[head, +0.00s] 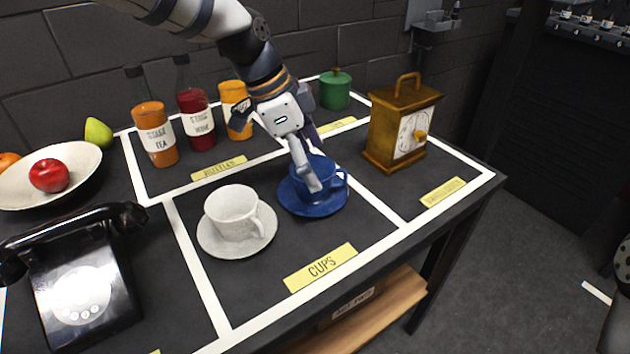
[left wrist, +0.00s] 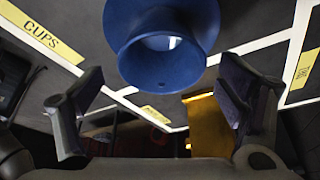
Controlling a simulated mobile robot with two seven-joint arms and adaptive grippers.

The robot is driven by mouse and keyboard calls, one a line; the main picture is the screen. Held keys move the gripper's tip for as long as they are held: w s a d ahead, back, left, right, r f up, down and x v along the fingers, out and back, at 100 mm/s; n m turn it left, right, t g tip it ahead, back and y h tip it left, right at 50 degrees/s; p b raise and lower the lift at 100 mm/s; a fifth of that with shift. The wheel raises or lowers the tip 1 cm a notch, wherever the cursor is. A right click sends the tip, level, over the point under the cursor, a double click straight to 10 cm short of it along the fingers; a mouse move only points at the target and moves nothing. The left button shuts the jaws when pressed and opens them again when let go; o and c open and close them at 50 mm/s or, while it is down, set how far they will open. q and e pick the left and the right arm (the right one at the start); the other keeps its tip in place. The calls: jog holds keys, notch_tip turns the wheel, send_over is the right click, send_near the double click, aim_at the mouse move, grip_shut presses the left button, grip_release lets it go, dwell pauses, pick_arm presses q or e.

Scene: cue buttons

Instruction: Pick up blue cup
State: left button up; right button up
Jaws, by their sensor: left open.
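The blue cup (head: 327,182) stands on a blue saucer (head: 318,209) in the section labelled "CUPS", with its handle to the right. My left gripper (head: 311,180) comes down over the cup from above and covers part of it. In the left wrist view, the blue cup (left wrist: 163,62) shows at the top middle, between and beyond the open fingers of my left gripper (left wrist: 160,88). The fingers stand apart, and I see no clear grip on the cup. My right gripper is not in view.
A white cup (head: 233,212) on a white saucer stands close to the left. A wooden clock box (head: 400,130) is at the right. Bottles (head: 155,135) stand behind. A black telephone (head: 82,280) and fruit bowl (head: 75,187) are at the left.

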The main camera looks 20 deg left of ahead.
pick_arm(q)
jog(key=shift+x, duration=1.1)
jog(key=c, duration=1.4)
jog(key=shift+o, duration=0.2)
jog(key=shift+r, duration=0.1)
